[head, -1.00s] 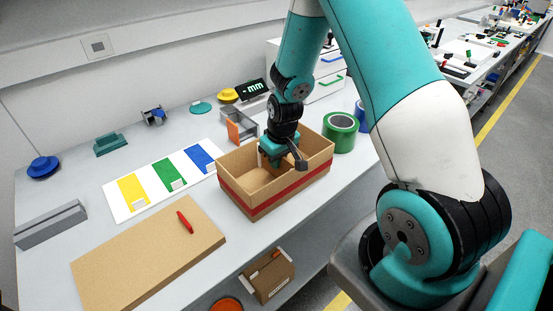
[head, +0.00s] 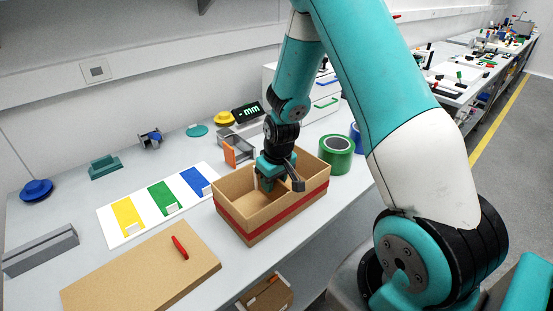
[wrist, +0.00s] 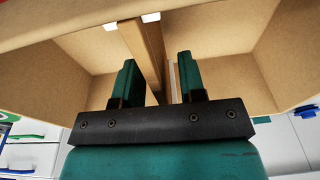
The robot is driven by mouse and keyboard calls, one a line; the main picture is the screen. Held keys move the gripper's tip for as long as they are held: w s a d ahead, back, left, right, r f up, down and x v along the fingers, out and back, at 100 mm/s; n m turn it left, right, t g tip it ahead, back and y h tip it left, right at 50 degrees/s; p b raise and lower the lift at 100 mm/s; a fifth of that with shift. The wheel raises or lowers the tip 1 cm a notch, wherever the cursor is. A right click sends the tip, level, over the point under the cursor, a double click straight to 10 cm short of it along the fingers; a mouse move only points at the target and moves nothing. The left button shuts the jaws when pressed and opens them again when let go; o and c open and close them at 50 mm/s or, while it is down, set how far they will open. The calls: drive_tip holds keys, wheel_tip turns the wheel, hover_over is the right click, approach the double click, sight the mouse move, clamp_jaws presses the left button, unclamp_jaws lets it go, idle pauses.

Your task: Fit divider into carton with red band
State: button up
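The open carton with the red band (head: 262,222) stands on the bench, and its inner walls fill the wrist view (wrist: 215,50). My gripper (head: 268,184) reaches down into it from above. In the wrist view its two teal fingers (wrist: 157,80) stand apart. The brown divider (wrist: 146,45) runs upright between them to the carton wall, its end between two small white marks at the rim. A gap shows between the divider and the right finger. The divider's lower edge is hidden, and the head view hardly shows it behind my gripper.
A brown board (head: 135,278) with a red pen-like object (head: 180,247) lies at front left. A white sheet with coloured stripes (head: 110,222) lies behind it. Green tape (head: 336,154) stands close to the carton's right. An orange-fronted holder (head: 238,153) stands close behind.

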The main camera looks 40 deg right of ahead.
wheel_tip(320, 180, up, 16)
drive_tip(key=s+b, duration=0.1)
drive_tip(key=s, duration=0.1)
drive_tip(key=shift+s+d, duration=0.15)
drive_tip(key=shift+s, duration=0.1)
idle(0.4)
